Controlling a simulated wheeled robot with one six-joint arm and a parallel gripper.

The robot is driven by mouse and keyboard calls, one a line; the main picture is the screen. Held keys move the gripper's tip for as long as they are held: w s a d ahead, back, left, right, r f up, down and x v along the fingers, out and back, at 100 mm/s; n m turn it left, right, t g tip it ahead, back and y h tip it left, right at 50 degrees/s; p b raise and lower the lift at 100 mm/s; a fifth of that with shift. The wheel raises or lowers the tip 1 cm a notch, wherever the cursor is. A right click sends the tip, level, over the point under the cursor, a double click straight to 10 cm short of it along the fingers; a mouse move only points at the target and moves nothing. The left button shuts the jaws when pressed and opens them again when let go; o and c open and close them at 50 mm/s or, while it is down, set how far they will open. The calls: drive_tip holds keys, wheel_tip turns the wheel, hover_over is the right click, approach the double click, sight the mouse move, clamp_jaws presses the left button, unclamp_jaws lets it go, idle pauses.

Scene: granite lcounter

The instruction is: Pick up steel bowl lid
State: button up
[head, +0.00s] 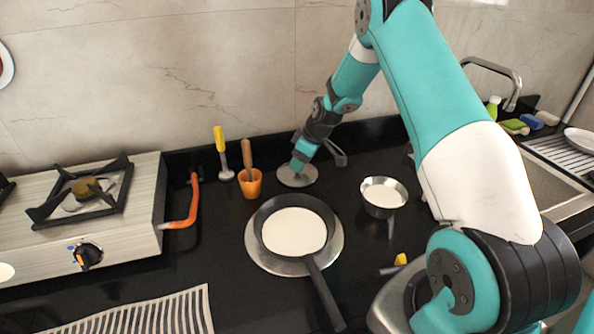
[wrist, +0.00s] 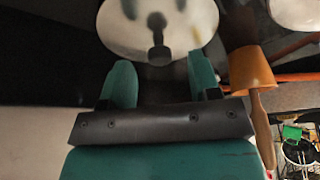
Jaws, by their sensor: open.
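The steel bowl lid (head: 290,180) is a round, shiny disc lying on the black counter near the back wall. In the head view my gripper (head: 301,163) is right over it and hides part of it. In the wrist view the lid (wrist: 185,28) shows at the top with its dark knob (wrist: 157,24). My gripper (wrist: 162,62) is open there, its two green fingers apart and nothing held between them. The knob lies just beyond the fingertips, roughly in line with the gap. I cannot tell whether the fingers touch the lid.
An orange cup (head: 250,185) with a wooden tool stands just left of the lid. A frying pan (head: 262,235) is in front, and a steel bowl (head: 384,204) of white contents stands to the right. A gas stove (head: 130,225) is at left, a sink (head: 548,184) at right.

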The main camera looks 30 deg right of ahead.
drive_tip(key=shift+x, duration=1.15)
drive_tip(key=c, duration=1)
drive_tip(key=shift+r, duration=0.15)
